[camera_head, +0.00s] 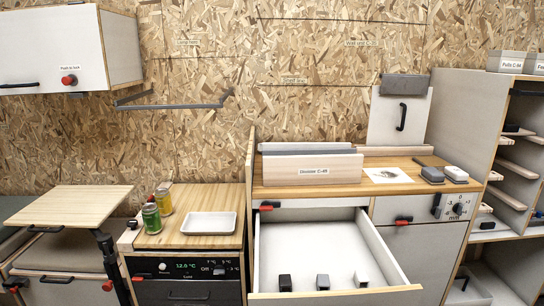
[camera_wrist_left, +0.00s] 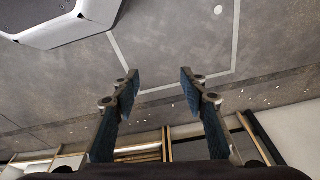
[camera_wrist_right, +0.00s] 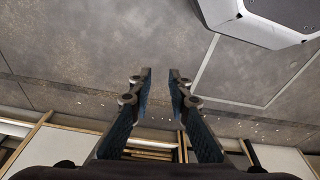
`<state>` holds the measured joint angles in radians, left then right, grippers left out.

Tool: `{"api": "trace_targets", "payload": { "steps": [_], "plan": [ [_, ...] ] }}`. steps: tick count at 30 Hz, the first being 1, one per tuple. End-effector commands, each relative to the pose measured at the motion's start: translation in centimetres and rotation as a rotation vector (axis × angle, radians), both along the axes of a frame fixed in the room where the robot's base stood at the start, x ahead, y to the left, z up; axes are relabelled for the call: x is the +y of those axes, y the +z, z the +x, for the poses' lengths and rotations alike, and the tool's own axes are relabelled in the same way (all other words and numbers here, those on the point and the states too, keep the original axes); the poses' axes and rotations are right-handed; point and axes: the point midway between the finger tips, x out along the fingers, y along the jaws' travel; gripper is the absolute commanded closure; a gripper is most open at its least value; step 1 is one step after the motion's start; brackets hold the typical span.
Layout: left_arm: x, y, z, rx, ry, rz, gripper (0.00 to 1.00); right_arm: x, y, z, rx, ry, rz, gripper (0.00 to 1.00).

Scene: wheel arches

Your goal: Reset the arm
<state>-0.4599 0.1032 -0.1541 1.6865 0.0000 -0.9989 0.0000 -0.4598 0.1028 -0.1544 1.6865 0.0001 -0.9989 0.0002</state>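My left gripper (camera_wrist_left: 159,83) shows in the left wrist view with its two blue-padded fingers apart and nothing between them. It hangs over grey floor. My right gripper (camera_wrist_right: 160,80) shows in the right wrist view with a narrower gap between its fingers, also empty and over the floor. Neither gripper nor arm shows in the head view. A white body with dark edges, probably my base, shows at the top of both wrist views.
An open drawer (camera_head: 290,248) juts out, holding small dark and white blocks. A counter (camera_head: 180,236) carries green and yellow cans (camera_head: 151,217) and a white tray (camera_head: 209,223). A small wooden table (camera_head: 70,204) stands left. A wall cabinet (camera_head: 50,50) hangs upper left.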

Motion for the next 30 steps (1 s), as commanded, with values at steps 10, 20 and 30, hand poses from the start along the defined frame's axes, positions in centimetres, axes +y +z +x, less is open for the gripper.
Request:
{"api": "trace_targets", "payload": {
  "steps": [10,20,30],
  "plan": [
    [1.1,-6.8,-7.8,0.071,-0.014,0.008,0.6,-1.1,-6.8,-7.8,0.071,0.014,-0.009,0.83],
    [2.8,-9.3,-16.5,0.118,-0.025,0.017,0.6,-2.8,-9.3,-16.5,0.117,0.025,-0.016,0.83],
    [3.2,-9.8,-18.7,0.125,-0.029,0.018,0.6,-3.3,-9.8,-18.7,0.125,0.029,-0.018,0.83]
  ]
}}
